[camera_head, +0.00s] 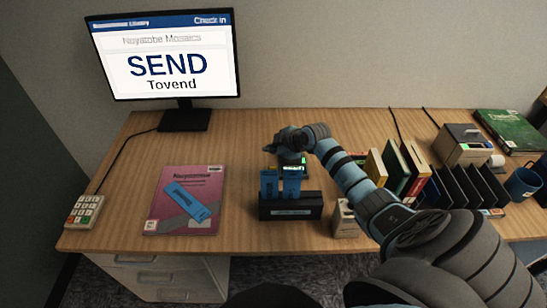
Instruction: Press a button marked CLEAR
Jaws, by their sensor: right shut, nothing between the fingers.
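No button that I can read as CLEAR shows. A small keypad (85,211) with several keys lies at the table's left front edge; its labels are too small to read. My right gripper (289,160) is shut and empty. It points down behind a black holder, over a dark device with a small green-lit part (303,161). The gripper and wrist hide much of that device, and I cannot tell whether they touch it. My left gripper is not in view.
The black holder (290,210) has blue cards standing in it. A pink book (184,200) with a blue card on it lies left of it. A monitor (165,54) reading SEND Tovend stands at back left. Upright books (398,166) and a mug (523,184) are at right.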

